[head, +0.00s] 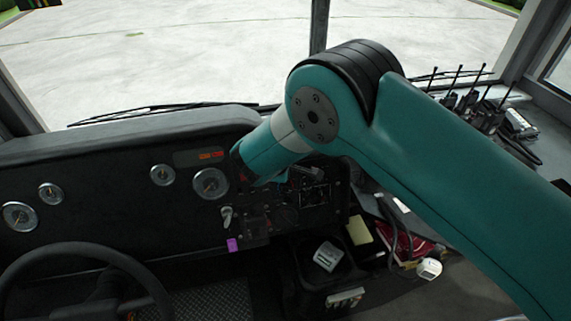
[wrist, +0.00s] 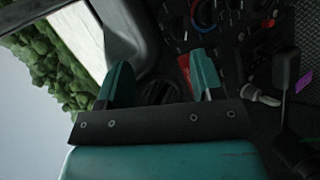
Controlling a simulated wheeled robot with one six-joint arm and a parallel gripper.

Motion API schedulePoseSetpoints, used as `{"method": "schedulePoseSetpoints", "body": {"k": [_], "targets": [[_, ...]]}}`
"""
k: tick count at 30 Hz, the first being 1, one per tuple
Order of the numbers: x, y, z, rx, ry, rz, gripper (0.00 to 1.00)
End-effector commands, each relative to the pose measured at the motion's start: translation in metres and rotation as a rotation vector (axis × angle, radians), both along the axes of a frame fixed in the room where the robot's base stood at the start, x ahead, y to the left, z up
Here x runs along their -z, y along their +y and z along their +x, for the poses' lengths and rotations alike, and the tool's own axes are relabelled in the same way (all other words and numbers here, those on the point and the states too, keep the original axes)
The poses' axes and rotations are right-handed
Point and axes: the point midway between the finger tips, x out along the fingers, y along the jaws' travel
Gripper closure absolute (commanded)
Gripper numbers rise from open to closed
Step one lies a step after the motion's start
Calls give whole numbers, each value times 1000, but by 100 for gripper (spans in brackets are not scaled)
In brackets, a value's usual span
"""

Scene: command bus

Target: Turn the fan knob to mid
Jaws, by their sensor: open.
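The control panel (head: 258,215) is on the dark dashboard, below and behind my arm in the head view. In the wrist view the panel (wrist: 228,28) is at the top right, rotated, with several small dark knobs and a dial with a red and blue arc (wrist: 262,8). I cannot tell which knob is the fan knob, nor its setting. My gripper (wrist: 160,80) has its two teal fingers apart, with nothing held between them. The right finger overlaps the panel's edge in the picture; no contact shows.
A pale key or lever (head: 227,216) sticks out at the panel's left, above a purple tag (head: 232,244). The steering wheel (head: 85,265) is at lower left. A dark bin (head: 325,275) with white items stands below the panel. Radios (head: 480,110) stand at the right.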

Motion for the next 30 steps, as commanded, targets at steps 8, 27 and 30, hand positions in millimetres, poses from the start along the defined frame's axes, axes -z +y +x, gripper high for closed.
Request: {"method": "schedulePoseSetpoints", "body": {"k": [8,27,30], "targets": [[67,23,-46,-348,-310,-469,39],[97,-18,-134,-678,-687,-1016,39],[100,-17,-120,-676,-684,-1015,39]]}}
